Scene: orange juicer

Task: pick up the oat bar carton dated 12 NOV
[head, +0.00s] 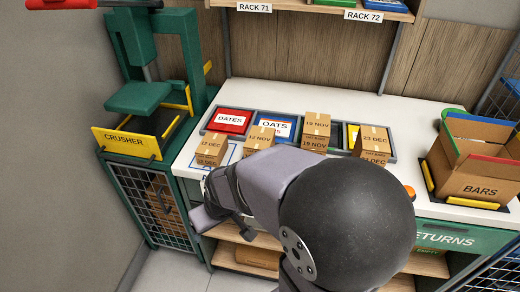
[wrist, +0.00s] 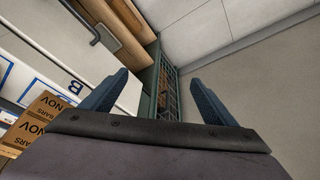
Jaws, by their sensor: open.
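The oat bar carton dated 12 NOV (head: 259,138) is a small brown box with a pale tape strip. It sits in front of the blue-and-white OATS bin in the head view, its lower part partly behind my arm. In the wrist view, brown carton faces (wrist: 47,106) reading NOV and BARS show at the left edge; the day number is cut off. My gripper (wrist: 158,78) is open and empty, with its blue fingers apart. In the head view it is at the counter's front left, mostly hidden by my arm, left of and nearer than the carton.
A 12 DEC carton (head: 211,149) stands just left of it. Stacked 19 NOV cartons (head: 317,124) and 23 DEC cartons (head: 373,139) stand to the right. A green crusher (head: 142,97) is at left, a BARS box (head: 470,175) at right. Shelves lie below the counter.

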